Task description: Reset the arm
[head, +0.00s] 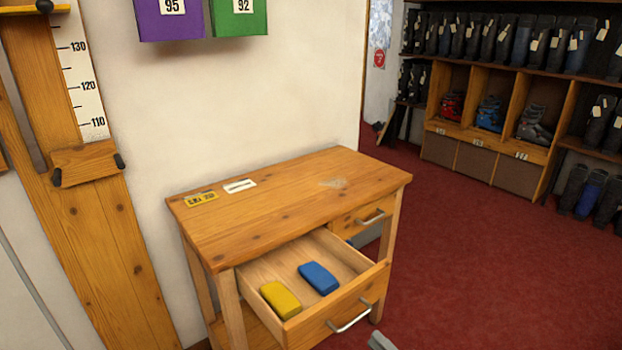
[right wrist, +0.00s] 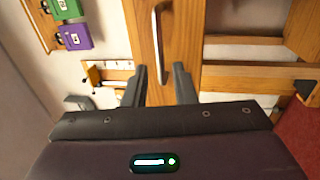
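My right gripper shows in the right wrist view (right wrist: 159,72) with its two dark fingers apart and nothing seen held between them. Ahead of it in that view are a wooden drawer front (right wrist: 145,40) and its metal handle (right wrist: 156,45); I cannot tell how far off they are. In the head view only a grey tip of my right gripper (head: 380,341) shows at the bottom edge, just in front of the open drawer. My left gripper is in neither view.
The wooden bench (head: 280,205) stands against the wall, its drawer (head: 345,310) pulled open with a yellow block (head: 280,299) and a blue block (head: 319,278) inside. Boot shelves (head: 480,130) stand at the back right. Red floor (head: 460,260) is clear right of the bench.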

